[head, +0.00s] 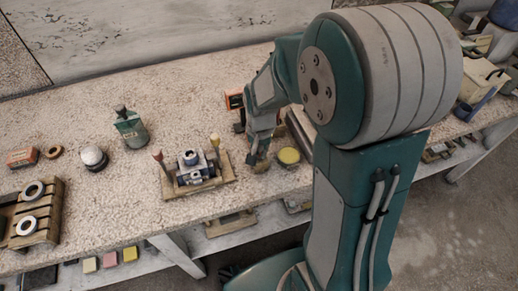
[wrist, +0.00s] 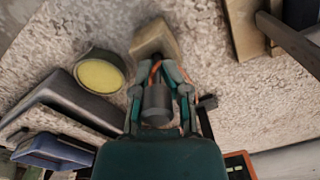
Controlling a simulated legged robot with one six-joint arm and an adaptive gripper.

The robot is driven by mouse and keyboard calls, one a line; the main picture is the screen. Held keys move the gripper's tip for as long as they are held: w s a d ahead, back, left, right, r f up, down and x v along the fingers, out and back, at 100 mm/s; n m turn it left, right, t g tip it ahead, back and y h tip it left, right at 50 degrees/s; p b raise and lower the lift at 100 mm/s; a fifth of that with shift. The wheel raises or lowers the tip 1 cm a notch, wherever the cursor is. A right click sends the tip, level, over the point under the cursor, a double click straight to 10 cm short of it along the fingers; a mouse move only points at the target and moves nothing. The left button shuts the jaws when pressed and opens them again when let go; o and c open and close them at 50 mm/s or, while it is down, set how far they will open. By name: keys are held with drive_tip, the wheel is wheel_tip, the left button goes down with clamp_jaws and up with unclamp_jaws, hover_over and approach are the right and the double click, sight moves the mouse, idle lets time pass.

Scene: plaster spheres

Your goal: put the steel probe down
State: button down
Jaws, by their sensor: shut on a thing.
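My gripper (wrist: 160,85) points down at the bench and is shut on a grey metal cylinder, seemingly the steel probe (wrist: 157,104). The cylinder sits between the two fingers, with orange strips beside it. A small pale wooden block (wrist: 153,40) lies just beyond the fingertips; I cannot tell whether the probe touches it. In the head view my gripper (head: 257,155) is low over the bench, left of a round yellow-topped tin (head: 289,156). The probe cannot be made out there. The tin (wrist: 100,73) is left of the fingers in the wrist view.
A wooden stand with a metal device and upright handles (head: 196,182) is left of my gripper. An orange-framed meter (head: 235,100) stands behind it. A green-grey instrument (head: 131,129), a white-domed object (head: 93,157) and a slatted rack (head: 45,229) are further left. Bare bench lies between some items.

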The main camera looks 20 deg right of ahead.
drive_tip(key=shift+f, duration=0.35)
drive_tip(key=c, duration=0.5)
unclamp_jaws()
drive_tip(key=r, duration=1.3)
drive_tip(key=shift+d+r, duration=0.15)
drive_tip(key=shift+d, duration=0.1)
drive_tip(key=s+r+n+t, duration=0.2)
drive_tip(key=s+r, duration=0.1)
drive_tip(key=s, duration=0.4)
drive_tip(key=s+r+n+t, duration=0.3)
drive_tip(key=s, duration=0.4)
drive_tip(key=shift+s+a+r+n+t, duration=0.15)
drive_tip(key=shift+a+r+n+t, duration=0.05)
drive_tip(key=shift+n+t, duration=0.1)
